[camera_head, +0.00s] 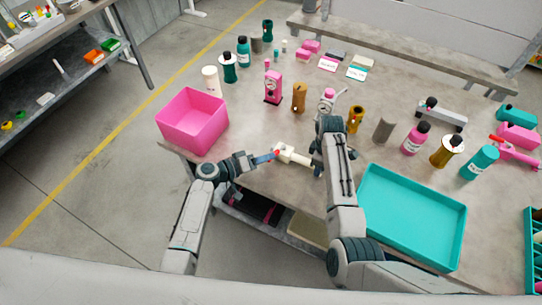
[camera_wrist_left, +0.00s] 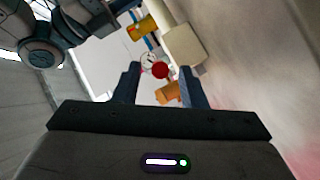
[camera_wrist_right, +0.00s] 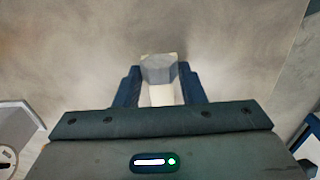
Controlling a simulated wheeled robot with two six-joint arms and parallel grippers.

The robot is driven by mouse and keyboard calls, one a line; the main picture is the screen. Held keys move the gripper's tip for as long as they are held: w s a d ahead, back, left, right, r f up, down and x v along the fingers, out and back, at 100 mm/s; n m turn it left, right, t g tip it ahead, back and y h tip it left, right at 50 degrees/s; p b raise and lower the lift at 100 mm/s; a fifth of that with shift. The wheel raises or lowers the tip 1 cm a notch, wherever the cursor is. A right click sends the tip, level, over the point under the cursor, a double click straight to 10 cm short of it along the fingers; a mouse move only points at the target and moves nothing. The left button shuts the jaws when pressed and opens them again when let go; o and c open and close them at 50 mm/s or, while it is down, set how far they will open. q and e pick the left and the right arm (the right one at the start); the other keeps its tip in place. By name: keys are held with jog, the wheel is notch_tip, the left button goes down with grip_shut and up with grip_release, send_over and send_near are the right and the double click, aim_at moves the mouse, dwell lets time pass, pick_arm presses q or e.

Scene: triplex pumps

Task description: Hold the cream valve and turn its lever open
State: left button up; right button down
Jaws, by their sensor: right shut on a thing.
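The cream valve (camera_head: 290,153) is near the front edge of the table, between my two grippers. Its cream body also shows in the left wrist view (camera_wrist_left: 184,46), with a round red part (camera_wrist_left: 160,71) beside it. My right gripper (camera_head: 314,162) is shut on the valve's right end; a cream and grey part of it (camera_wrist_right: 160,94) sits between the fingers in the right wrist view. My left gripper (camera_head: 270,157) is open at the valve's left end. The red part appears between or just beyond its fingertips; I cannot tell whether they touch.
A pink bin (camera_head: 193,122) stands to the left and a teal tray (camera_head: 412,216) to the right. Several bottles, gauges and brown parts (camera_head: 299,98) stand behind the valve. A shelf with a dark tray (camera_head: 252,207) lies below the table's front edge.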

pick_arm(q)
jog(key=v, duration=0.9)
jog(key=shift+r, duration=0.1)
jog(key=x, duration=1.1)
jog(key=shift+d+f, duration=0.25)
grip_shut()
